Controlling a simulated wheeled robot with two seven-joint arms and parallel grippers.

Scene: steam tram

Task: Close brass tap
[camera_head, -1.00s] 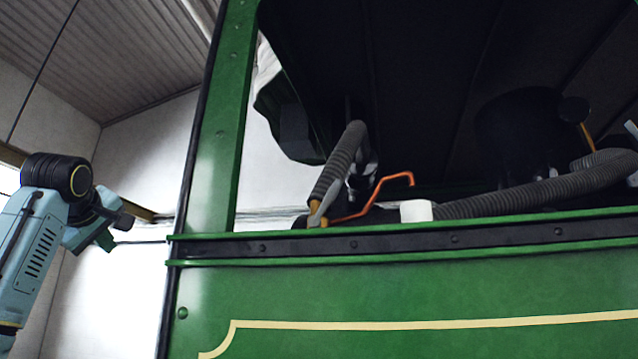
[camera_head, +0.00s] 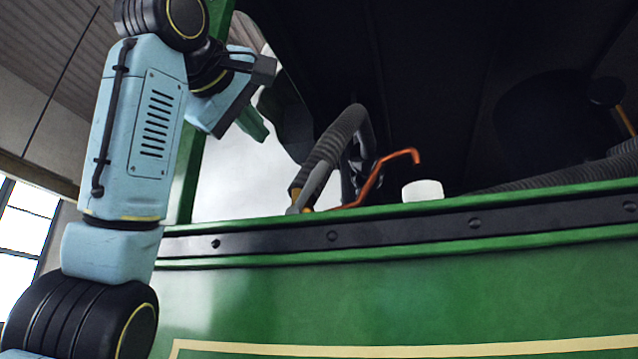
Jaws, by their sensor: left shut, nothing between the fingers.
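An orange, bent rod (camera_head: 385,170) with a hooked end rises behind the green side wall of the tram. I cannot tell whether it belongs to the brass tap, and no tap body shows clearly. A small yellowish fitting (camera_head: 304,206) sits at the lower end of a ribbed hose, partly hidden by the wall's top edge. My left gripper (camera_head: 252,124) is shut and empty, at the cab opening, up and to the left of the hose and the rod, apart from both. My right gripper is not in view.
The green side wall (camera_head: 400,290) with its dark riveted band crosses the picture below the opening. A grey ribbed hose (camera_head: 335,145) stands between my left gripper and the orange rod. A white cylinder (camera_head: 423,190) shows at the wall's top edge. The cab interior is dark.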

